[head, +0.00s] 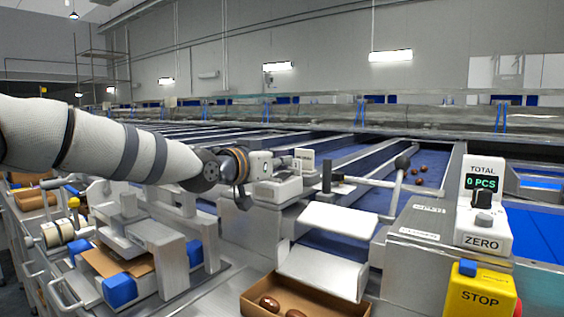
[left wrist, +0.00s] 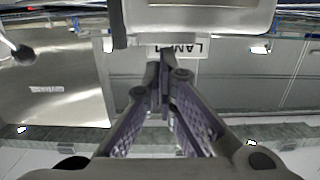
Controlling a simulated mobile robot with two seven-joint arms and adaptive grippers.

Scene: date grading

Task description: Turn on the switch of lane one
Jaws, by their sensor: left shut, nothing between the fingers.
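My left gripper (head: 237,166) reaches in from the left and ends close to a small white lane unit (head: 275,187) on the machine's front. In the left wrist view its two fingers (left wrist: 164,85) are closed together with nothing between them. Their tips are close to a label (left wrist: 180,50) reading "LAN…" upside down, its end covered by the fingers. The label is at the edge of a pale housing (left wrist: 200,18). I cannot make out the lane number or the switch itself, nor whether the fingers touch anything. My right gripper is not in view.
A lever with a black knob (head: 402,162), a black post (head: 326,177) and white flaps (head: 338,220) are right of the gripper. Further right are a TOTAL unit (head: 483,225) showing "0 PCS" and a yellow STOP box (head: 480,292). A cardboard box (head: 330,300) holds dates.

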